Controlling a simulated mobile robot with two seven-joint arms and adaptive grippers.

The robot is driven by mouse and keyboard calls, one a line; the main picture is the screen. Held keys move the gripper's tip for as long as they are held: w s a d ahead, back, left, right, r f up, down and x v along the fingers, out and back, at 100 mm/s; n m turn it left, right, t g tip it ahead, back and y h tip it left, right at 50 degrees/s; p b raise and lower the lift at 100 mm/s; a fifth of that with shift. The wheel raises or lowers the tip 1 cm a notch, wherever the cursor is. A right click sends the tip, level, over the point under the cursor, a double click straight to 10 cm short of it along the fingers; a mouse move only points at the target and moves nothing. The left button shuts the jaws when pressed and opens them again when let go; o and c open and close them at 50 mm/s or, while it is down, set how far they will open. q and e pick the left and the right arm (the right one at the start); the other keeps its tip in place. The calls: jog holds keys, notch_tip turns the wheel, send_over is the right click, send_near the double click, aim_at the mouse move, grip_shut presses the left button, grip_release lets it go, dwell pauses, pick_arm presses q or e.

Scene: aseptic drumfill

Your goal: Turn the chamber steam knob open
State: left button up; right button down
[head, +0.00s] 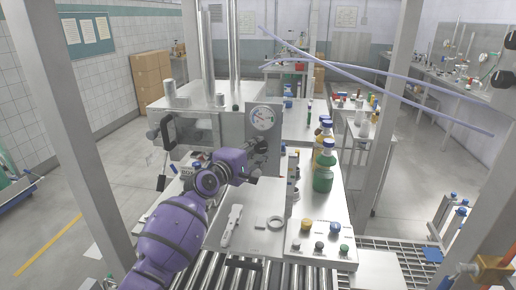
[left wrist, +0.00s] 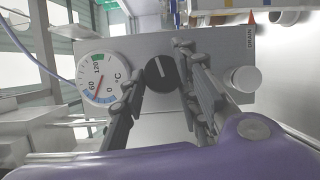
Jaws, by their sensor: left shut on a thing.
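The black steam knob (head: 262,144) is on the front of the grey panel, below a round dial gauge (head: 262,118). In the left wrist view the knob (left wrist: 160,73) shows a pale pointer line, close to upright in the picture. My left gripper (left wrist: 157,88) has one finger on each side of the knob and is shut on it. In the head view the left gripper (head: 253,166) is at the panel, small and partly hard to make out. The gauge (left wrist: 101,91) is marked in °C. My right gripper is not in view.
A pale round knob (left wrist: 245,79) sits near the DRAIN label (left wrist: 250,37). A green bottle (head: 323,172) and yellow bottles stand right of the panel.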

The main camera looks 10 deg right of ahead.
pick_arm(q)
jog(key=shift+w+r+m+y+p, duration=0.1)
jog(key=shift+r+m+y+p, duration=0.3)
jog(key=shift+r+m, duration=0.75)
jog(key=shift+f+m+g, duration=0.2)
jog(key=shift+m+g, duration=0.05)
jog(key=shift+g, duration=0.05)
jog(key=o, duration=1)
jog(key=shift+d+f, duration=0.1)
jog(key=shift+f, duration=0.1)
jog(key=shift+f, duration=0.35)
jog(key=v, duration=1.2)
jog(key=shift+r, duration=0.2)
